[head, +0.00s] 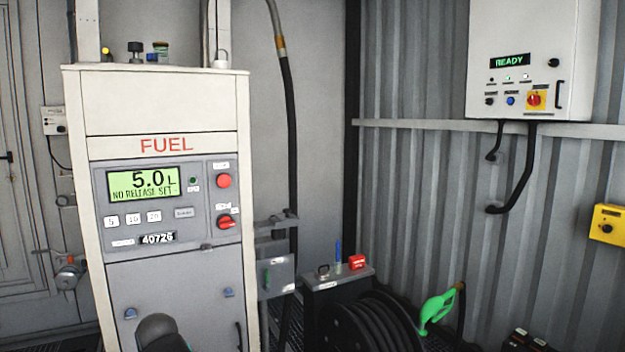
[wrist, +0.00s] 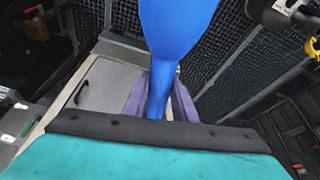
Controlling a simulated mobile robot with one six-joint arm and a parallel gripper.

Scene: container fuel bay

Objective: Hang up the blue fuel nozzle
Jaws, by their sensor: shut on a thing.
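In the wrist view, the blue fuel nozzle (wrist: 178,30) runs from the top edge down to my gripper (wrist: 160,92). My gripper is shut on its narrow blue part, with one purple-grey finger on each side. The nozzle's far end is cut off by the frame, and its lower part is hidden behind the dark edge of the wrist. Neither the blue nozzle nor my gripper shows in the head view. The fuel dispenser (head: 160,105) stands at left in the head view, its display reading 5.0 L. A small grey box (head: 276,277) is fixed at its right side.
A green nozzle (head: 437,308) sits beside a black hose reel (head: 372,322). A black hose (head: 291,150) hangs down right of the dispenser. A white control box (head: 530,60) reading READY and a yellow box (head: 607,224) are on the right wall.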

